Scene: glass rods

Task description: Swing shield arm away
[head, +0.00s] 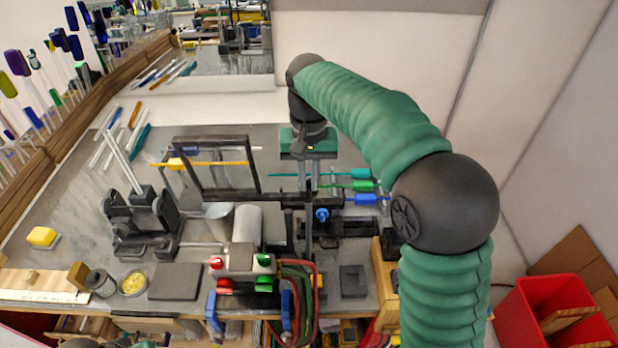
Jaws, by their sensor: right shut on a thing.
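The shield is a dark rectangular frame (256,165) with a see-through pane, standing upright behind the torch. A dark shield arm (284,198) runs from the frame's lower right toward a dark upright post. My right gripper (311,184) comes down from above at the right of the frame. Its jaws are shut on a dark part at the post, which seems to belong to the shield arm; the exact contact is small and partly hidden. My left gripper is out of view.
A torch block with red and green knobs (240,262) stands at the front bench edge, hoses beside it. Coloured rods (355,186) lie right of the post. A dark roller stand (140,222) is at left. Bare bench (75,205) shows farther left. A red bin (535,320) is lower right.

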